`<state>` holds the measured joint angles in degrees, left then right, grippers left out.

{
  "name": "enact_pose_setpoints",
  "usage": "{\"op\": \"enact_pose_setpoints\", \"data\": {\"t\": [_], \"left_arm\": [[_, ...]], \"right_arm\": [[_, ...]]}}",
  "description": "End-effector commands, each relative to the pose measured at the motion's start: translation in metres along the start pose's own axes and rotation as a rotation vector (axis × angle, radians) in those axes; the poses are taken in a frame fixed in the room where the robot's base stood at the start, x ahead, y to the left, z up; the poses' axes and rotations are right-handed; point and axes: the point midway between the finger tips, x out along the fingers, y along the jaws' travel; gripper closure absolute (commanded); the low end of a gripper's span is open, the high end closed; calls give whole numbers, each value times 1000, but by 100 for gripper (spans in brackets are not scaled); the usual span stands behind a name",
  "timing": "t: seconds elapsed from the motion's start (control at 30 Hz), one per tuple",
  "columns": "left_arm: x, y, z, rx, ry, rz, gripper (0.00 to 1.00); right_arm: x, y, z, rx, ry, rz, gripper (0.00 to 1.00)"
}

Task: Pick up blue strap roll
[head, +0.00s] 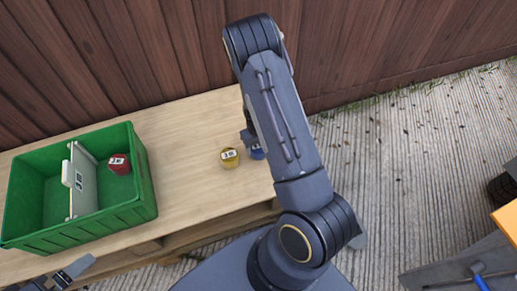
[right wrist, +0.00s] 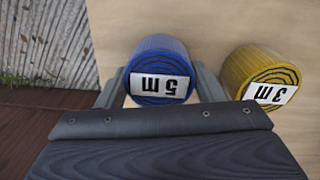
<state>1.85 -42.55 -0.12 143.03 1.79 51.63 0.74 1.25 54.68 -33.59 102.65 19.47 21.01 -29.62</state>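The blue strap roll (head: 257,153), labelled "5 m" in the right wrist view (right wrist: 160,78), is at the right end of the wooden pallet top, partly hidden by my right arm in the head view. My right gripper (head: 250,143) is at the roll. In the right wrist view its two fingers (right wrist: 160,85) stand on either side of the roll, and a small gap seems to show at the right finger. It looks open around the roll. My left gripper (head: 68,274) is at the lower left, partly cut off, and its opening is unclear.
A yellow strap roll (head: 229,157), labelled "3 m", stands close left of the blue one on the pallet (head: 185,135). A green crate (head: 125,203) with a white divider (head: 84,178) holds a red roll (head: 119,164) in its right compartment. A wooden fence (head: 150,45) stands behind.

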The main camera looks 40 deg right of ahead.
Motion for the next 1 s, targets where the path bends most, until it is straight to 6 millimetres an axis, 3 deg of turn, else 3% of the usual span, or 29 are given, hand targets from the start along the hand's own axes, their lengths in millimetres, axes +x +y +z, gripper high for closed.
{"op": "enact_pose_setpoints", "data": {"t": [0.03, 0.2, 0.57, 0.77, 1.0], "left_arm": [[0, 0, 0, 0, 0, 0, 2], [0, 0, 0, 0, 0, 0, 2], [-2, 1, -1, 0, 0, 0, 2], [-8, 4, -4, 0, 0, 0, 2], [-23, 11, -12, 0, 0, 0, 2]], "right_arm": [[0, 0, 0, 0, 0, 0, 45], [0, 0, 0, 0, 0, 0, 67], [-6, 0, 0, 0, 1, 0, 67], [-33, 0, -1, -1, 3, 0, 67], [-83, -34, 18, -6, 3, -2, 67]]}}
